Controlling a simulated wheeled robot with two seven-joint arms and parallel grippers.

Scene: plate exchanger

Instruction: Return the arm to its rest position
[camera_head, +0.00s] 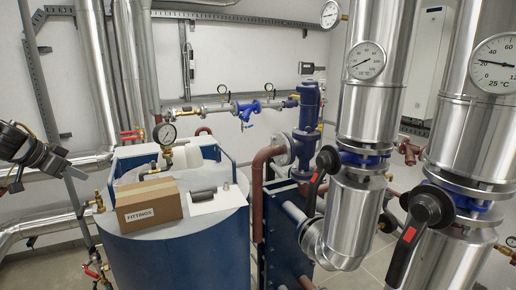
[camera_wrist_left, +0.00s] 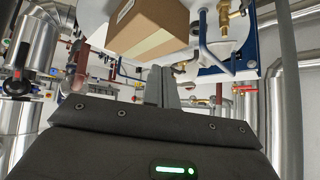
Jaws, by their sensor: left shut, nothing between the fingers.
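My left arm comes in at the left edge of the head view, with the dark left gripper (camera_head: 42,158) raised in the air left of the blue tank. In the left wrist view the two fingers of the left gripper (camera_wrist_left: 161,86) are together, with nothing between them. A cardboard box labelled FITTINGS (camera_head: 149,206) lies on the tank top, apart from the gripper. The box also shows at the top of the left wrist view (camera_wrist_left: 150,28). My right gripper is not in view.
The blue tank (camera_head: 180,258) also bears a white sheet (camera_head: 217,201) with a dark cylinder (camera_head: 203,195) on it, and a pressure gauge (camera_head: 166,134) stands behind. Red-handled valves and pipes run near my left arm. Large metal pipes (camera_head: 371,100) with black-handled valves (camera_head: 421,215) fill the right.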

